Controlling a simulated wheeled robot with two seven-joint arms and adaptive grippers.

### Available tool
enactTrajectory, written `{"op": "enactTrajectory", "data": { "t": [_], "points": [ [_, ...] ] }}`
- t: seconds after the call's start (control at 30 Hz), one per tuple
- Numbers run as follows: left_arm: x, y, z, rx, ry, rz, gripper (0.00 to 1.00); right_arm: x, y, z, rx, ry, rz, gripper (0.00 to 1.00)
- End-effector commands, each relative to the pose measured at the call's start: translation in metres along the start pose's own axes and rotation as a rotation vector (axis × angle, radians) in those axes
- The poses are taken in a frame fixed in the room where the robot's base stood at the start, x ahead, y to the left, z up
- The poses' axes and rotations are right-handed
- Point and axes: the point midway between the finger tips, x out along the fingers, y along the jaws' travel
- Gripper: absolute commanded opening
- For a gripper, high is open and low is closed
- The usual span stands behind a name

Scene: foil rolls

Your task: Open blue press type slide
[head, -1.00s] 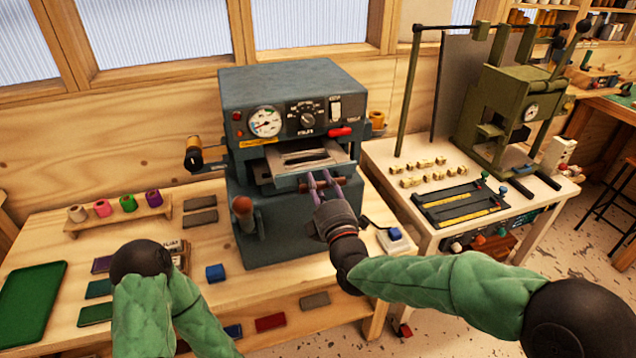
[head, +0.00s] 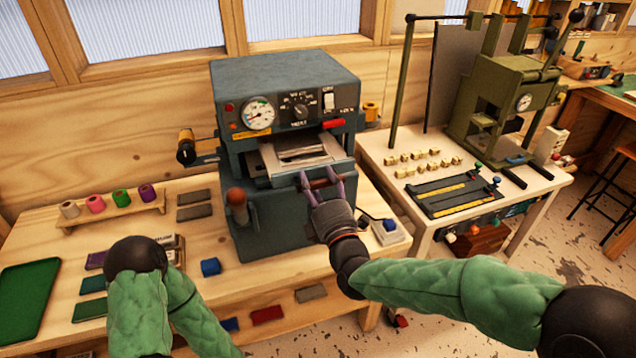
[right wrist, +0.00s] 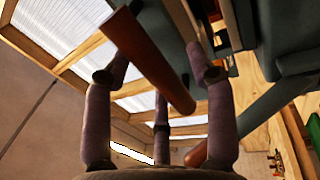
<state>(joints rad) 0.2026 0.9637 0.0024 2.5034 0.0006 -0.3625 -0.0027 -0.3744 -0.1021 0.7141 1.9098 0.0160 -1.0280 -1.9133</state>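The blue press (head: 285,95) stands on the wooden bench, with a gauge, a dial and a switch on its front. Its slide (head: 288,180) sticks out of the front opening toward me and carries a pale metal plate (head: 300,154). A brown bar handle (head: 326,182) is on the slide's front; it also shows in the right wrist view (right wrist: 152,62). My right gripper (head: 319,176) is at this handle. Its fingers (right wrist: 160,70) are apart, with the bar between them; firm contact is not clear.
A lever with a brown knob (head: 237,197) stands left of the slide. A blue block (head: 211,267) and a small white switch box (head: 388,232) are on the bench. A green press (head: 505,105) stands on the right table. A green tray (head: 25,300) lies far left.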

Motion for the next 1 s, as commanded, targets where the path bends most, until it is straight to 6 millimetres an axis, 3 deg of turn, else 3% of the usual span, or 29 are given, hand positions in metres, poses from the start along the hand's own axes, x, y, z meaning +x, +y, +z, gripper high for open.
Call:
{"op": "enactTrajectory", "data": {
  "t": [0.27,0.8,1.0],
  "points": [
    [0.000,0.000,0.000,0.000,0.000,0.000,0.52,-0.008,0.001,0.001,0.000,-0.001,0.002,0.56],
    [0.000,0.000,0.000,0.000,0.000,0.000,0.52,-0.097,0.000,0.000,0.000,0.000,0.001,0.56],
    [0.000,0.000,0.000,0.000,0.000,0.000,0.52,-0.116,0.001,0.000,0.000,0.000,0.002,0.56]
  ]
}}
